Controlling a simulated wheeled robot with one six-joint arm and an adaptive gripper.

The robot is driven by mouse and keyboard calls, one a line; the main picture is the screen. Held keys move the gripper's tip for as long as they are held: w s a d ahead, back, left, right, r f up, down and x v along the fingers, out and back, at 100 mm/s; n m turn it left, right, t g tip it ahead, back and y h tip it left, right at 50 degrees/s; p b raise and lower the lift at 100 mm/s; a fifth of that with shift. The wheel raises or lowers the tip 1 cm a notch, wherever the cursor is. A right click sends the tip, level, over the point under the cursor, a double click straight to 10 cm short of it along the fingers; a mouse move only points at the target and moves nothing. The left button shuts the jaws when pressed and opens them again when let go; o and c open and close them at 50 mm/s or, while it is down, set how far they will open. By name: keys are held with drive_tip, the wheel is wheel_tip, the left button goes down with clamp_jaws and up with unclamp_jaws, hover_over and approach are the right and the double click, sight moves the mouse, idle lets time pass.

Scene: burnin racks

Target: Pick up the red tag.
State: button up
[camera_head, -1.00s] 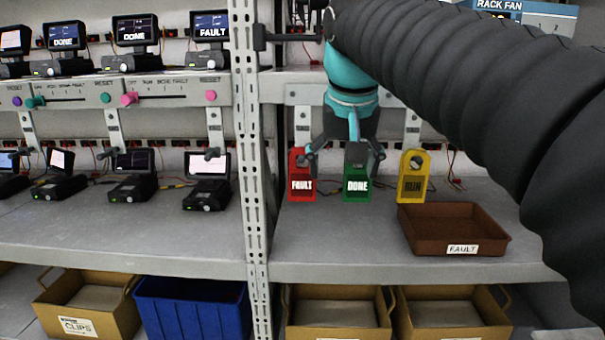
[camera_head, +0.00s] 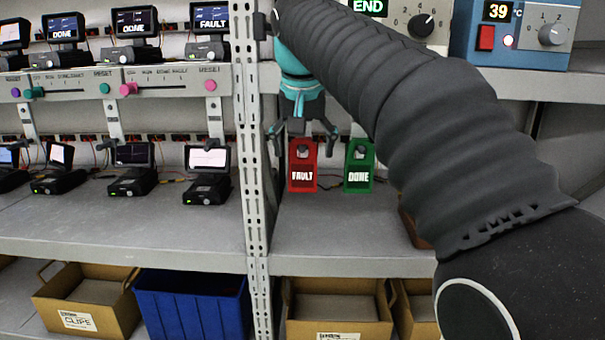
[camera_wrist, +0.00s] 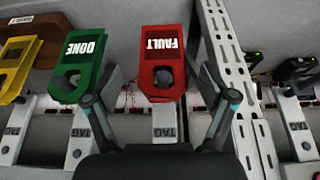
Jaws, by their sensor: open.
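The red tag (camera_head: 302,172), marked FAULT, hangs upright at the back of the right-hand shelf bay, just right of the metal post. My gripper (camera_head: 303,140) is at the top of the red tag in the head view, with fingers spread to either side. In the wrist view the red tag (camera_wrist: 162,62) lies between the two open fingers (camera_wrist: 160,105), with its hole toward me. I see no finger closed on it. The exact gap in depth is hard to tell.
The green DONE tag (camera_head: 358,172) hangs just right of the red one, close to a finger in the wrist view. The yellow tag (camera_wrist: 14,68) is farther along. A slotted metal post (camera_head: 256,190) stands left. My arm hides most of the brown tray (camera_wrist: 30,38).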

sight(302, 168)
drive_tip(key=shift+a+b+x, duration=0.2)
drive_tip(key=shift+b+x, duration=0.45)
drive_tip(key=shift+x, duration=2.35)
drive_tip(key=c, duration=1)
